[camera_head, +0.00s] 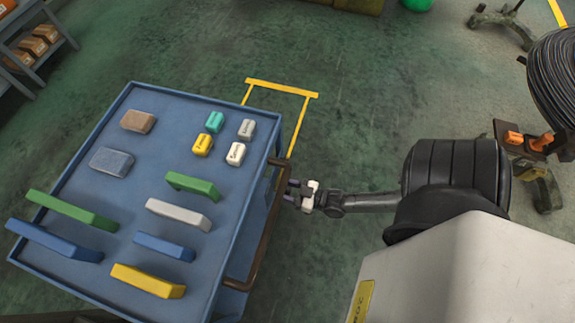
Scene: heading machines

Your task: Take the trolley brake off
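The blue trolley (233,122) stands at the left, seen from above, with a brown bar handle (264,225) along its right side. I cannot make out a brake on it, and its wheels and underside are hidden. My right gripper (289,191) comes in from the right, just to the right of the handle. Its two dark fingertips look apart, with nothing seen between them; whether they touch the handle is unclear. My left gripper is not in view.
Coloured bars and small blocks lie on the trolley top. A yellow floor marking (283,86) lies behind it. A black cable coil (556,80) stands at the right, near orange parts (541,142) on a brown bracket. A shelf (50,48) is at upper left. Green floor between is clear.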

